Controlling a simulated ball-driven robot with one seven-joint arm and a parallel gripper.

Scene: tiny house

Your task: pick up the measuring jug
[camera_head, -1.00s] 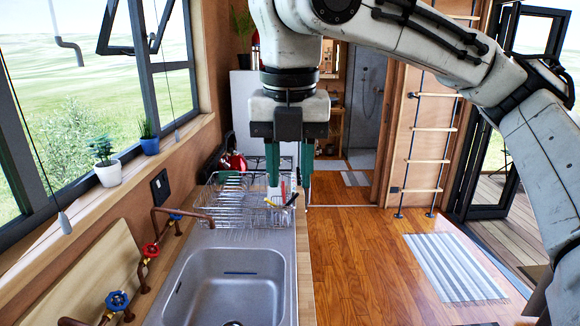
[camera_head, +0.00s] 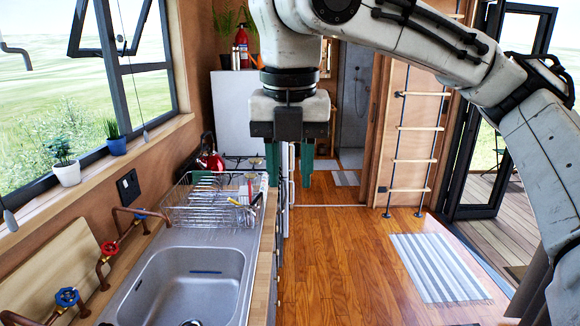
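I cannot make out a measuring jug in this view. My gripper (camera_head: 290,165) hangs in the upper middle of the picture, pointing down. Its two green fingers are apart with nothing between them, so it is open and empty. It appears in front of the far end of the counter, just beyond and to the right of the wire dish rack (camera_head: 185,212). The rack holds pale items and a few coloured handles, too small to identify. My arm hides part of the background.
A steel sink (camera_head: 190,280) lies in the counter at the left. A red kettle (camera_head: 210,155) stands behind the rack. Two potted plants (camera_head: 67,173) (camera_head: 115,138) stand on the windowsill. The wooden floor (camera_head: 345,270) is clear, with a striped rug (camera_head: 437,267) at the right.

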